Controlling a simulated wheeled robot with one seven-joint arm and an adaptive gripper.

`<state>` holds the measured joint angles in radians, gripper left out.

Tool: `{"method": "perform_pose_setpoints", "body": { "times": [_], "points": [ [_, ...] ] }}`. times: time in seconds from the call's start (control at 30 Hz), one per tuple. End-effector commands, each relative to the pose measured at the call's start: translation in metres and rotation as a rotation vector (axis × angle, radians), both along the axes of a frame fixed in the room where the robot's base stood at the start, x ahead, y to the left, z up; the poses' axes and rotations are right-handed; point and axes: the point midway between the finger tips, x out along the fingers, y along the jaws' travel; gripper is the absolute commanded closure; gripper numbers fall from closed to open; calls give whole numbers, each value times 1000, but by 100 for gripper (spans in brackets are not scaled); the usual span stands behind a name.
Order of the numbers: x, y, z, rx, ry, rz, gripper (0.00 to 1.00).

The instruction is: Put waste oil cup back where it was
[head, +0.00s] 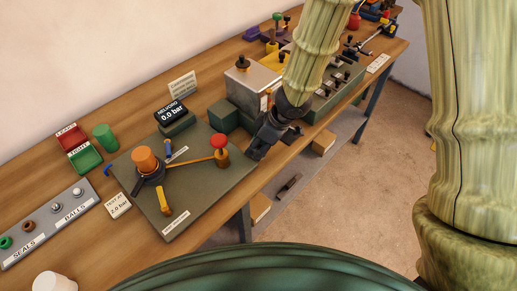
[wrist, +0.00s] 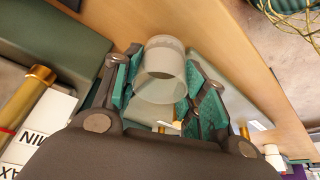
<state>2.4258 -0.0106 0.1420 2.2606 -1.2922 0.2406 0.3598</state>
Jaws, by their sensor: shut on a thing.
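My gripper (wrist: 163,78) is shut on a translucent pale grey cup, which I take to be the waste oil cup (wrist: 160,62). The cup sits between the two teal finger pads in the wrist view, with its round end towards the top of the picture. In the head view my gripper (head: 257,150) is at the bench's front edge, just right of the green plate with the orange knob. The cup cannot be made out there, being hidden by the fingers. No label on it can be read.
The green plate (head: 225,185) carries an orange knob (head: 146,160) and a red-topped post (head: 219,142). A metal box (head: 250,82) stands behind my gripper. A white cylinder (head: 53,282) stands at the lower left. A lower shelf (head: 340,130) runs under the wooden bench (head: 110,250).

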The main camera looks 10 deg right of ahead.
Motion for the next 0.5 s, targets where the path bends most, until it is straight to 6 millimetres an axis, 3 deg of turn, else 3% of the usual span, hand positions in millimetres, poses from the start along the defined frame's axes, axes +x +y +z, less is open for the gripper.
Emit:
{"method": "perform_pose_setpoints", "body": {
  "times": [0.43, 0.47, 0.5],
  "points": [
    [0, 0, -5, 1, 1, -1, 81],
    [0, 0, -4, 1, 1, -1, 54],
    [0, 0, -4, 1, 1, -1, 47]
  ]
}}
